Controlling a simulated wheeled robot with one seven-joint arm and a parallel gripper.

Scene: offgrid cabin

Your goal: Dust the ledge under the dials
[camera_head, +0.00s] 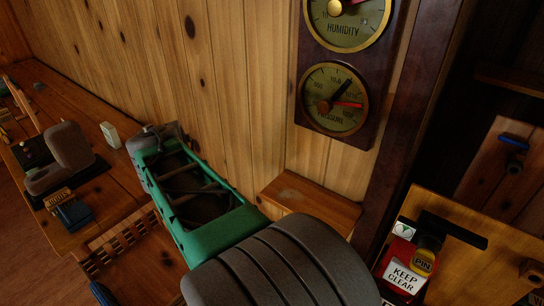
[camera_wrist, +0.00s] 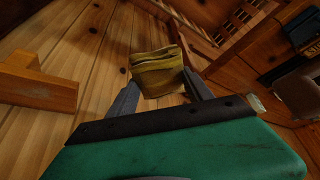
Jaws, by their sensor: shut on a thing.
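The wooden ledge (camera_head: 325,208) juts from the plank wall below the two round dials, with a paler smudge on its top. The lower dial (camera_head: 333,98) reads PRESSURE and the upper one (camera_head: 347,20) HUMIDITY. In the wrist view, my gripper (camera_wrist: 163,84) is shut on a folded yellow cloth (camera_wrist: 156,64), with a grey finger on either side. A wooden block shape at the left of the wrist view (camera_wrist: 38,80) looks like the ledge, apart from the cloth. The cloth and fingertips are not clearly visible in the head view.
A wooden bench (camera_head: 100,185) at the left holds a grey rounded object (camera_head: 68,145), a small pale box (camera_head: 110,135) and a blue item (camera_head: 75,214). At the right, a panel carries a red KEEP CLEAR block (camera_head: 403,278). A dark post stands beside the dials.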

